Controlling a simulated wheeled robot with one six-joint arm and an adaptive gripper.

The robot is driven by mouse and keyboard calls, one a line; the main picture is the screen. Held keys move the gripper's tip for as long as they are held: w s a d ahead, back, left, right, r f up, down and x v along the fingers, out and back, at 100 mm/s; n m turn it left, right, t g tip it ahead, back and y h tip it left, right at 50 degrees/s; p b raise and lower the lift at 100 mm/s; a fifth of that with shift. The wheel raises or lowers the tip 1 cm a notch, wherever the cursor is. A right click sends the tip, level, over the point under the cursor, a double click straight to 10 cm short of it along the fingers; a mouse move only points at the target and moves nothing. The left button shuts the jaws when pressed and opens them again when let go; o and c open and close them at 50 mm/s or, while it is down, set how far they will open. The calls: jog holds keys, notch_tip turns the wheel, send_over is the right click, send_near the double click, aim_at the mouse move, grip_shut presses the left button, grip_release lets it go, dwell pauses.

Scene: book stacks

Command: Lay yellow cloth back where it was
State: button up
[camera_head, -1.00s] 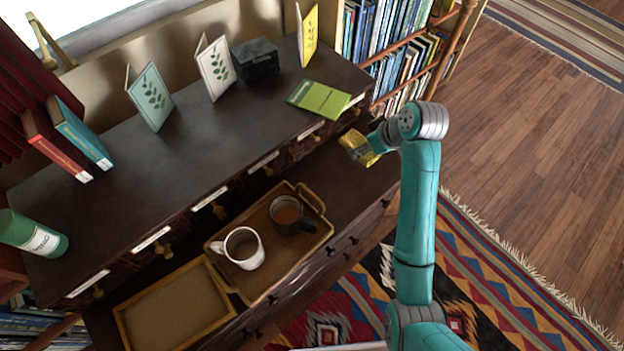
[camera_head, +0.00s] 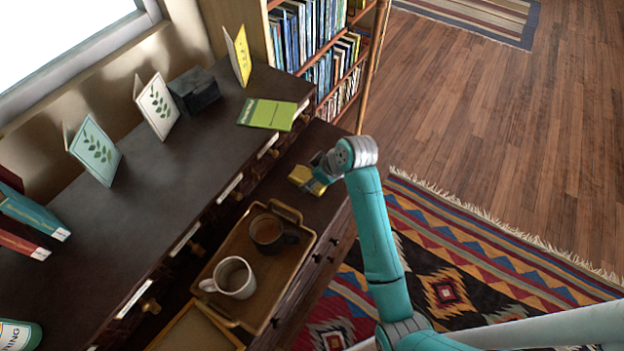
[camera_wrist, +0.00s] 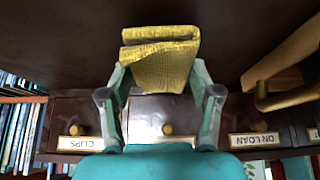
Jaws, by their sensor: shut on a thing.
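The yellow cloth (camera_head: 301,176) is a small folded pad at the right end of the cabinet's lower ledge (camera_head: 322,205). My gripper (camera_head: 312,180) is shut on it. In the wrist view the folded cloth (camera_wrist: 160,62) sits between my two fingers (camera_wrist: 160,85), its folded edge pointing away from them. I cannot tell whether the cloth touches the ledge.
A wooden tray (camera_head: 222,262) with a white mug (camera_head: 233,277) and a dark mug (camera_head: 267,230) lies left of the cloth. Labelled drawers (camera_wrist: 165,118) stand behind it. The upper top holds a green booklet (camera_head: 267,113), cards and a dark box (camera_head: 194,90).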

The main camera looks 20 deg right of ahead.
jog(key=shift+f, duration=0.7)
jog(key=o, duration=1)
jog(key=shift+f, duration=0.1)
jog(key=v, duration=1.2)
